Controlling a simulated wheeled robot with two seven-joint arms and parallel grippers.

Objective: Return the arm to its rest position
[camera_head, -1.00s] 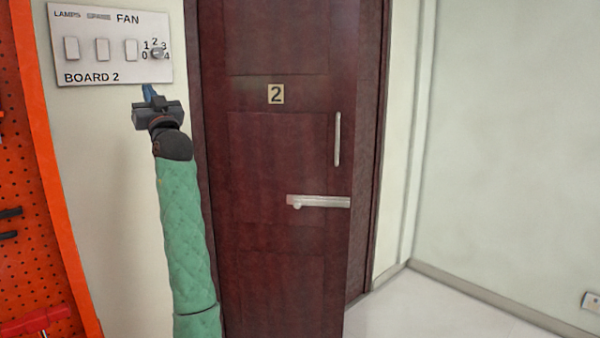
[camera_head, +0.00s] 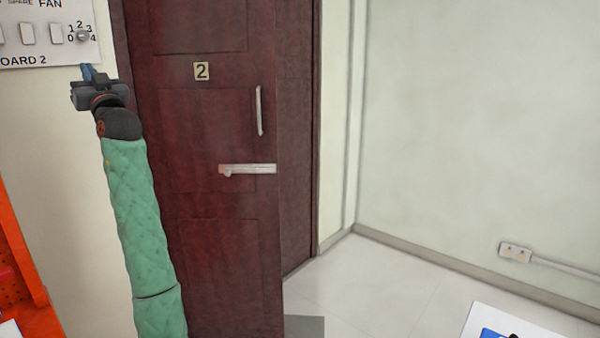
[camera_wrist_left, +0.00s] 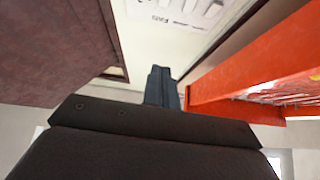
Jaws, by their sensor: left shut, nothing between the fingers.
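My left arm, in a green quilted sleeve, reaches up from the bottom left of the head view. My left gripper (camera_head: 87,72) is at its top, raised just below the switch board (camera_head: 45,38) on the wall. Its blue fingers are closed with nothing between them. In the left wrist view the closed fingertips (camera_wrist_left: 161,75) point towards the wall, and the board (camera_wrist_left: 185,12) shows upside down at the top. The gripper appears apart from the board. My right gripper is not in view.
A dark red door (camera_head: 190,130) marked 2, with a handle and a latch, stands right of my arm. An orange pegboard frame (camera_head: 18,270) is at lower left and also fills the right of the wrist view (camera_wrist_left: 250,75). Open pale floor (camera_head: 380,285) lies to the right.

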